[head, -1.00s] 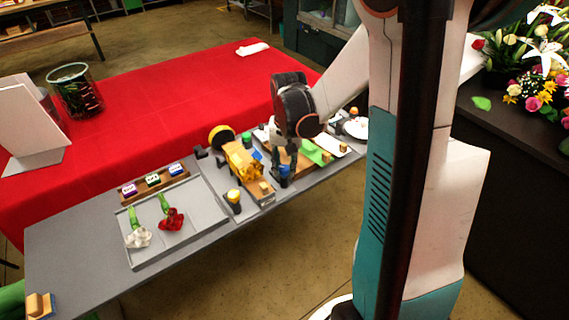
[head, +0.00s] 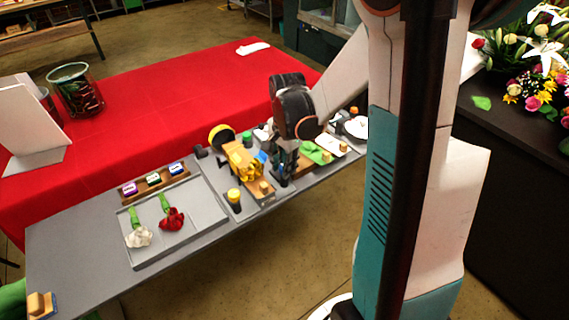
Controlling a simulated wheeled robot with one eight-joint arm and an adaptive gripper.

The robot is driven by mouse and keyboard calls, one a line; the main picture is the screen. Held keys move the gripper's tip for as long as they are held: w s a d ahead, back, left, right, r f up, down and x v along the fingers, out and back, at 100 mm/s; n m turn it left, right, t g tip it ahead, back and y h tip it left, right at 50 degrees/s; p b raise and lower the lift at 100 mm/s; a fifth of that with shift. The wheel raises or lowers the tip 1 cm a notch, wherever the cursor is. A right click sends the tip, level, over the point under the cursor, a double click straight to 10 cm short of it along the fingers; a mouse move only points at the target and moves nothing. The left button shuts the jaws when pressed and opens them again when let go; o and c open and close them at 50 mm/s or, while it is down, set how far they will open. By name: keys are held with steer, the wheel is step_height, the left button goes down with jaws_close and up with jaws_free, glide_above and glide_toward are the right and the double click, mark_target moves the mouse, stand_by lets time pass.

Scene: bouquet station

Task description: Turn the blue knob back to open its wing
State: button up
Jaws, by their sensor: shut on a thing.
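The blue knob (head: 283,181) stands on the grey table near its front edge, right of a yellow fixture, and is mostly hidden by my gripper. My gripper (head: 284,175) points down from the dark wrist and is shut on the knob. A small blue piece (head: 261,156) shows beside the yellow fixture (head: 243,161); I cannot tell whether it is the knob's wing. A yellow-topped knob (head: 234,196) stands at the left of the fixture and a green-topped one (head: 247,137) behind it.
A grey tray (head: 190,241) with a white and a red flower lies to the left. A wooden rack (head: 155,184) with small labelled blocks stands behind it. A green piece (head: 318,152) and a white plate (head: 357,127) are on the right.

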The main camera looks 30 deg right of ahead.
stand_by(0.5)
steer(key=o, duration=1.1)
steer(key=shift+r, duration=0.1)
steer(key=r, duration=1.1)
steer(key=shift+s+r, duration=0.2)
steer(key=shift+r, duration=0.2)
